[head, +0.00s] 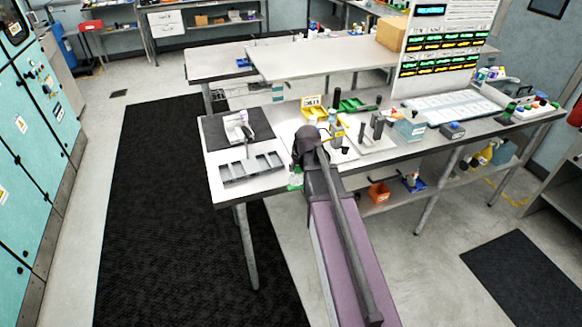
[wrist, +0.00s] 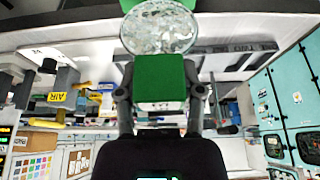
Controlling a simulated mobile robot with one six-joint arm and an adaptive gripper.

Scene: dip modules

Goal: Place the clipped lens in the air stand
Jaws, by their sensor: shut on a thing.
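In the wrist view, my gripper (wrist: 160,93) is shut on the green clip (wrist: 160,75), one finger on each side. The clear round lens (wrist: 159,27) sits at the clip's far end, with more green at the top edge. A dark stand with a yellow AIR label (wrist: 57,97) is off to the left, apart from the clip. In the head view, a green piece (head: 295,181), likely the held clip, shows by the bench's front edge below my dark wrist. My arm hides the fingers there, and I cannot pick out the AIR stand surely.
A grey slotted rack (head: 252,168) and a dark mat (head: 226,131) lie on the bench left of my wrist. Yellow and green trays (head: 314,105), several small stands and a blue-grey box (head: 410,127) crowd the right. A lit display panel (head: 445,45) stands behind.

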